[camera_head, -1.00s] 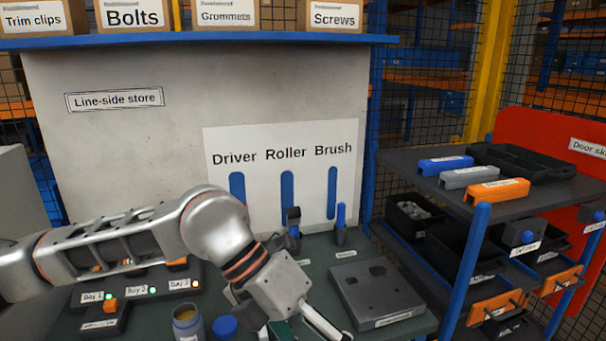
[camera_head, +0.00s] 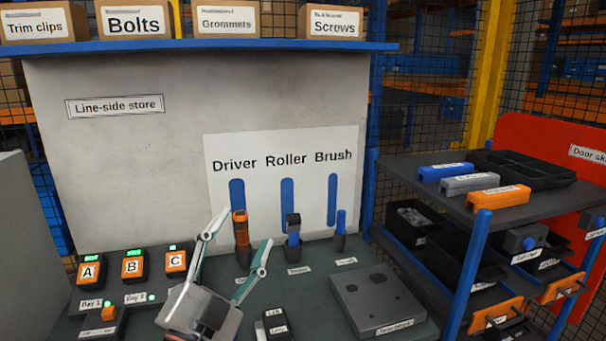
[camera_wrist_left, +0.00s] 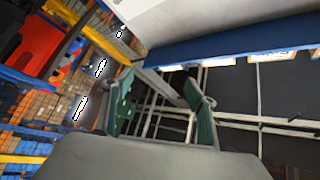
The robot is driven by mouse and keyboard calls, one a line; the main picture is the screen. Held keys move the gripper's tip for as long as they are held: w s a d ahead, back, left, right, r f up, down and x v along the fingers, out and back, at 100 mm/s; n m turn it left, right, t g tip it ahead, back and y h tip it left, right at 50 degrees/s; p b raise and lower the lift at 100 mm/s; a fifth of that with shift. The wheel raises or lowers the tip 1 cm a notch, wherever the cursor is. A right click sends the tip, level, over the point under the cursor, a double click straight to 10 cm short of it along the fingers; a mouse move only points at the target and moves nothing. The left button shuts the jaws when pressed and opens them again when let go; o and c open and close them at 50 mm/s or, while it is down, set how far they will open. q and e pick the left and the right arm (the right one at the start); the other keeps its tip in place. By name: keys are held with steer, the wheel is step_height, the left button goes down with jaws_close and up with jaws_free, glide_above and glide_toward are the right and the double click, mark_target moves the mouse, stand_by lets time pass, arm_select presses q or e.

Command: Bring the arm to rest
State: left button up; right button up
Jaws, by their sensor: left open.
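My left gripper (camera_head: 245,228) is above the front of the dark workbench (camera_head: 280,285), with its two fingers pointing up and spread wide. Nothing is between them. In the left wrist view the open fingers (camera_wrist_left: 158,82) show green pads, with only background beyond. An orange driver (camera_head: 241,231) stands in its holder behind the fingers as the head view sees it; I cannot tell how close they are. My right gripper is in neither view.
Orange packs A (camera_head: 89,268), B (camera_head: 133,265) and C (camera_head: 176,262) stand at the left. A roller (camera_head: 293,230), a brush (camera_head: 340,225) and a grey fixture plate (camera_head: 377,300) are to the right. A shelf rack (camera_head: 405,172) stands beyond. A blue overhead shelf (camera_head: 200,45) crosses above.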

arm_select(q)
steer(key=s+a+f+n+g+y, duration=0.1)
steer(key=a+f+n+g+y, duration=0.2)
steer(key=a+f+y, duration=0.5)
steer(key=s+a+f+n+g+y, duration=0.1)
steer(key=s+a+f+n+g, duration=0.15)
steer(key=a+f, duration=0.6)
steer(key=s+a+f+g+y, duration=0.2)
steer(key=s+a+f+g, duration=0.3)
steer(key=s+f, duration=0.45)
steer(key=s+a+f+g+y, duration=0.1)
steer(key=s+a+f+g, duration=0.35)
steer(key=s+f, duration=0.5)
steer(key=w+d+f+n+t+h+b, duration=0.1)
steer(key=d+f+n+t+h+b, duration=0.1)
steer(key=d+f, duration=0.6)
steer(key=w+d+f+n+t+h+b, duration=0.1)
steer(key=d+f+h+b, duration=0.4)
steer(key=f, duration=1.1)
steer(key=w+d+t+b, duration=0.1)
steer(key=d, duration=0.2)
steer(key=shift+d+f+n+b, duration=0.15)
steer(key=shift+d+n+b, duration=0.05)
steer(key=shift+n+b, duration=0.15)
